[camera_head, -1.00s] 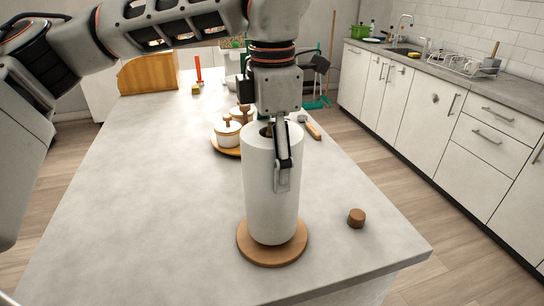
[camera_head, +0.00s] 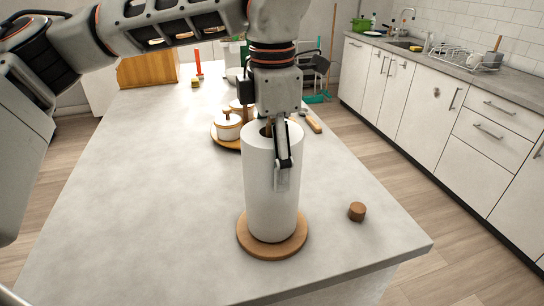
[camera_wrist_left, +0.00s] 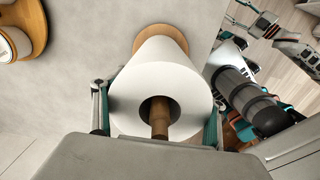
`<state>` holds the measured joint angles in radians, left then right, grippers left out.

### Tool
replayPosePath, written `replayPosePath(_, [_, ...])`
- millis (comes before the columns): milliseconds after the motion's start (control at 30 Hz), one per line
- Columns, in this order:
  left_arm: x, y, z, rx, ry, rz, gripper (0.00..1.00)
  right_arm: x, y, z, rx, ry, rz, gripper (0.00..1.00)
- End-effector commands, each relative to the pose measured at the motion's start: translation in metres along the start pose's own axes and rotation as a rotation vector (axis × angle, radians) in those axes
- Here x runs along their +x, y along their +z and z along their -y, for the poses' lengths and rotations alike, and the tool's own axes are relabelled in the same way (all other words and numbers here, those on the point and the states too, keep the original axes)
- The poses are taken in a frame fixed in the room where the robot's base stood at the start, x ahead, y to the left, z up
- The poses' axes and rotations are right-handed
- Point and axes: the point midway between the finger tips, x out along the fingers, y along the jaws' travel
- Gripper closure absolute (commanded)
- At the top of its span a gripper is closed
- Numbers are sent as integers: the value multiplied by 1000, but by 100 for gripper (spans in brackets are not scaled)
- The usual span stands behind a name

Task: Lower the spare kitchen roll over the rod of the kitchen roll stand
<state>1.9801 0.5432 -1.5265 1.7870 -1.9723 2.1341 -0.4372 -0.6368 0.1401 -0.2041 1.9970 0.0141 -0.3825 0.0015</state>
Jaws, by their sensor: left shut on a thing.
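The white spare kitchen roll (camera_head: 262,185) is upright around the rod of the kitchen roll stand. The stand's round wooden base (camera_head: 248,246) shows below it and also in the left wrist view (camera_wrist_left: 150,34). The wooden rod (camera_wrist_left: 159,118) stands inside the roll's core in the left wrist view. The roll's lower edge is over the base; I cannot tell whether it touches. My left gripper (camera_head: 281,165) comes from above and is shut on the roll, with a finger on either side in the left wrist view. My right gripper is not in view.
A small brown wooden cylinder (camera_head: 357,211) lies on the worktop (camera_head: 130,200) right of the stand. Behind the roll, a wooden tray (camera_head: 220,143) holds white lidded pots (camera_head: 228,128). The left of the worktop is clear.

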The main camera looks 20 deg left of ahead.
Motion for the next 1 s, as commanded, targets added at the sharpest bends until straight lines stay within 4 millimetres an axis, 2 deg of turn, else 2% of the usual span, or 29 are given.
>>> replayPosePath(1000, [3, 0, 0, 0, 0, 1, 77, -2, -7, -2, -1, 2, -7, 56])
